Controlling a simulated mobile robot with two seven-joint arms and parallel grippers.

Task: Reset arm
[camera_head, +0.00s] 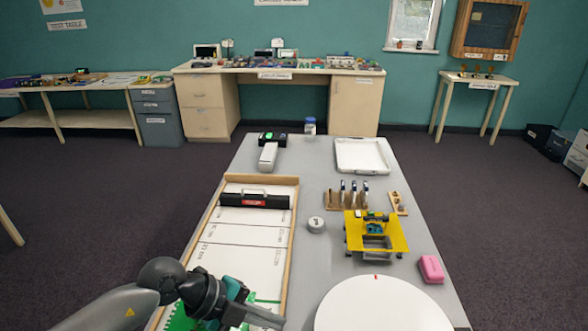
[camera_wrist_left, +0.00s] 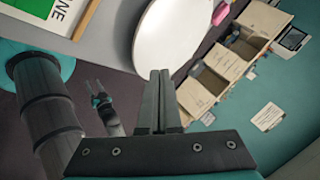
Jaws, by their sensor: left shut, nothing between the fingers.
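My left gripper (camera_head: 262,318) is low in the head view, over the near end of the wooden-framed board (camera_head: 292,225). In the left wrist view its two dark fingers (camera_wrist_left: 158,100) lie together, with nothing between them. My right gripper is out of the head view. In the left wrist view a small gripper with teal parts, my right one (camera_wrist_left: 97,90), hangs over the dark floor with its fingers apart and empty.
The wrist view shows open cardboard boxes (camera_wrist_left: 205,88).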

